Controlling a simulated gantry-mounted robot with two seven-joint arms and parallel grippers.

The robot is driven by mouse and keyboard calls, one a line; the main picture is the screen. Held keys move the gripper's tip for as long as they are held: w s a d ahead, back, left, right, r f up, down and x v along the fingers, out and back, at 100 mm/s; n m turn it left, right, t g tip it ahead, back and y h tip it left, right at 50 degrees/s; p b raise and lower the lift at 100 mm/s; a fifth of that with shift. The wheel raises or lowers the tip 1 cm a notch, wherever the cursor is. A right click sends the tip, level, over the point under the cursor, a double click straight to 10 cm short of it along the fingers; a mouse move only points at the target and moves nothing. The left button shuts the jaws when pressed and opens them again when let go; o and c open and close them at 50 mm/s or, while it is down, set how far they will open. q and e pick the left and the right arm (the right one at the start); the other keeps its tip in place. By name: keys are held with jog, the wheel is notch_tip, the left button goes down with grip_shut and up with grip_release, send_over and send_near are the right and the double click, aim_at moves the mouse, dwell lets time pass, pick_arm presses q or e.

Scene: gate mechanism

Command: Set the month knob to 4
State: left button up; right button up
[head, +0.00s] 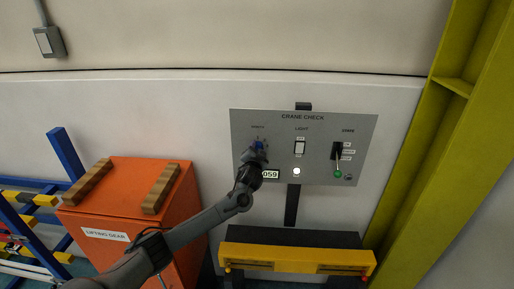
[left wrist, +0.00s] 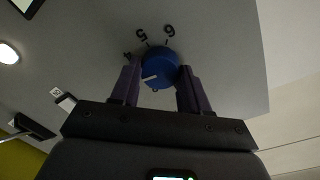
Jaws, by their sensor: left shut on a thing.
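The grey "CRANE CHECK" panel (head: 365,130) hangs on the wall. Its blue month knob (head: 259,145) is at the panel's left, partly hidden by my left gripper (head: 258,153). In the left wrist view the blue knob (left wrist: 163,63) sits between the two purple fingers of my left gripper (left wrist: 158,72), which is shut on it. The knob's white pointer mark (left wrist: 150,77) points left and slightly down, below the printed 4 (left wrist: 127,56). The 5 (left wrist: 142,36) and 6 (left wrist: 169,30) show above the knob; the other numbers are mostly hidden by the fingers. My right gripper is not in view.
Right of the knob are a light switch (head: 299,147), a lit white lamp (head: 296,171) and a state lever (head: 338,152) with a green tip. An orange "LIFTING GEAR" box (head: 125,200) stands below left. A yellow-black bench (head: 295,258) stands below the panel, a yellow beam (head: 440,130) to the right.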

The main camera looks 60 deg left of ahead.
pick_arm(q)
jog(key=m+p, duration=0.2)
jog(key=m, duration=0.3)
jog(key=shift+f+m+g+p, duration=0.1)
jog(key=shift+m+g+p, duration=0.2)
jog(key=shift+m, duration=0.6)
jog(key=o, duration=1.1)
jog(key=shift+c, duration=0.2)
jog(key=shift+d, duration=0.1)
jog(key=b+v, duration=0.2)
jog(key=v, duration=0.8)
jog(key=shift+s+d, duration=0.15)
jog(key=shift+d, duration=0.15)
